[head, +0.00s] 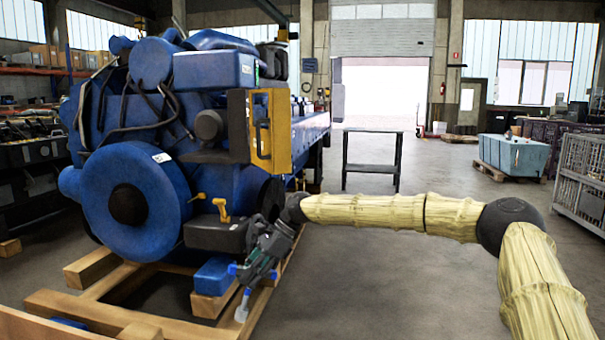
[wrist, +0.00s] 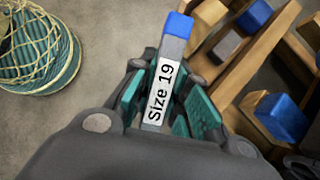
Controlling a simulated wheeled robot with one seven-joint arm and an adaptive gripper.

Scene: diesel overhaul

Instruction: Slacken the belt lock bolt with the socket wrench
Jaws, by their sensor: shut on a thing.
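My gripper (head: 258,268) points down beside the front lower right of the blue engine (head: 140,185). It is shut on a grey tool with a blue end and a white "Size 19" label, the socket wrench (wrist: 160,92). In the wrist view the wrench lies between the teal finger pads, its blue end pointing away from the palm. In the head view a pale end of the wrench (head: 242,306) hangs below the fingers. A yellow T-shaped handle (head: 222,208) and a small yellow lever stand on the engine's lower front. I cannot pick out the belt lock bolt.
Wooden beams (head: 95,312) carry the engine, and a blue block (head: 213,276) sits on them near my gripper. A teal drum-like object under netting (wrist: 38,45) stands on the floor in the wrist view. A dark table (head: 372,160) stands behind. Floor to the right is mostly clear.

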